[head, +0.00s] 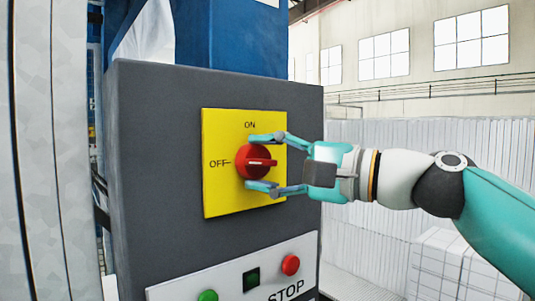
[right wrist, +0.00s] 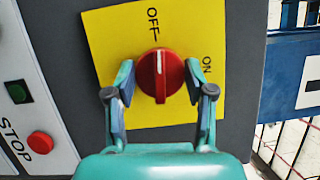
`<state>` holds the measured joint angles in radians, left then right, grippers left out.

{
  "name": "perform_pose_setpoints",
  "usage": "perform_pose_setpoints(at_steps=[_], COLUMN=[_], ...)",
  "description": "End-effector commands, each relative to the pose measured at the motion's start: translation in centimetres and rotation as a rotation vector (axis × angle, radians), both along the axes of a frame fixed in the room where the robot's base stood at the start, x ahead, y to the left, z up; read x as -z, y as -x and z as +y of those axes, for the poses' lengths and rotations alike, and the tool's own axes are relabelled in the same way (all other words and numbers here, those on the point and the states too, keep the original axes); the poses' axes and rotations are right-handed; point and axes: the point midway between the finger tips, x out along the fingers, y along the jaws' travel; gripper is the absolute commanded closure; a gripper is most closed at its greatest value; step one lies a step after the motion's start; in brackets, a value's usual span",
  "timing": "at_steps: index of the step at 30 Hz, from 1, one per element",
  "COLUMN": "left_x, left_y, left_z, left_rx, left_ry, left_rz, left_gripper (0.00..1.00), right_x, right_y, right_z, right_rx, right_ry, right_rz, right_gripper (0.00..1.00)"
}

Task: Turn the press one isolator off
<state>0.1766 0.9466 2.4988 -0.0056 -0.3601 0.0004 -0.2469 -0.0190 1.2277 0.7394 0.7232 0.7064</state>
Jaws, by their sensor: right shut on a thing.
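The isolator is a red round knob (head: 249,161) with a raised grip bar, on a yellow plate (head: 222,194) on the grey cabinet. The plate reads ON at the top and OFF at the left in the head view. In the right wrist view the knob (right wrist: 160,88) has a white line on its bar, which points up at the OFF mark. My right gripper (head: 257,163) has its teal fingers on either side of the knob and is shut on it. It also shows in the right wrist view (right wrist: 160,76). My left gripper is not in view.
Below the plate a white panel (head: 225,285) carries a green button (head: 208,296), a dark green square (head: 251,280) and a red button (head: 290,265) marked STOP. A blue machine body (head: 230,38) rises behind the cabinet. A grey post (head: 60,150) stands at the left.

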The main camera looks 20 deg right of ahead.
Motion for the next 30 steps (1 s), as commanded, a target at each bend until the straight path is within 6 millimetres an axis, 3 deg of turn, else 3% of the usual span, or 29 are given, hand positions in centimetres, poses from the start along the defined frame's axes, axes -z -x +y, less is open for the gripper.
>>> perform_pose_setpoints(at_steps=[9, 23, 24, 28, 30], left_x=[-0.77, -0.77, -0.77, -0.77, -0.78], left_y=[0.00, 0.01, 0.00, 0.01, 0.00], left_z=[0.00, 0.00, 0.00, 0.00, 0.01], left_rx=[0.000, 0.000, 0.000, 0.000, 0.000], left_ry=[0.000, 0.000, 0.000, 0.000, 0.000], left_rz=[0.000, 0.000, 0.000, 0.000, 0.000], left_gripper=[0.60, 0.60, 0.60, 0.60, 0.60], right_x=[0.32, 0.53, 0.54, 0.43, 0.36], right_y=[-0.08, -0.09, -0.09, -0.06, -0.05], right_z=[0.18, 0.26, 0.26, 0.22, 0.17], right_rx=[-0.005, -0.008, -0.008, -0.007, -0.006], right_ry=[0.105, 0.119, 0.119, 0.117, 0.116], right_rz=[-0.029, -0.031, -0.030, -0.031, -0.034], right_gripper=[0.81, 0.81, 0.41, 0.21, 0.21])
